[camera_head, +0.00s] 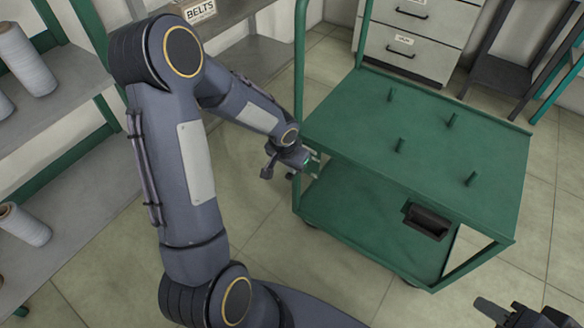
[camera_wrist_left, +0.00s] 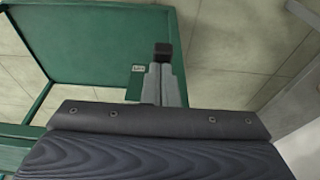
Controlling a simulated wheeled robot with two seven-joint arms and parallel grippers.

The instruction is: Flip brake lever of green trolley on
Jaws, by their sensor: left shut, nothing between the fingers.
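The green trolley (camera_head: 425,125) stands at the right in the head view, with several short pegs on its top shelf. My left gripper (camera_head: 308,163) is at its near left side, just below the top shelf. In the left wrist view the grey fingers (camera_wrist_left: 160,84) are shut together with nothing between them. They are close to a small green plate with a pale label (camera_wrist_left: 138,69) on the trolley. A small black block (camera_wrist_left: 163,48) shows at the fingertips; I cannot tell whether it is the brake lever. My right gripper (camera_head: 520,314) is partly in view at the bottom right, away from the trolley.
A dark open box (camera_head: 428,220) is at the trolley's near side, above its lower shelf (camera_head: 365,232). Shelves with white thread spools (camera_head: 25,60) stand at the left. A drawer cabinet (camera_head: 412,35) is behind the trolley. Floor left of the trolley is clear.

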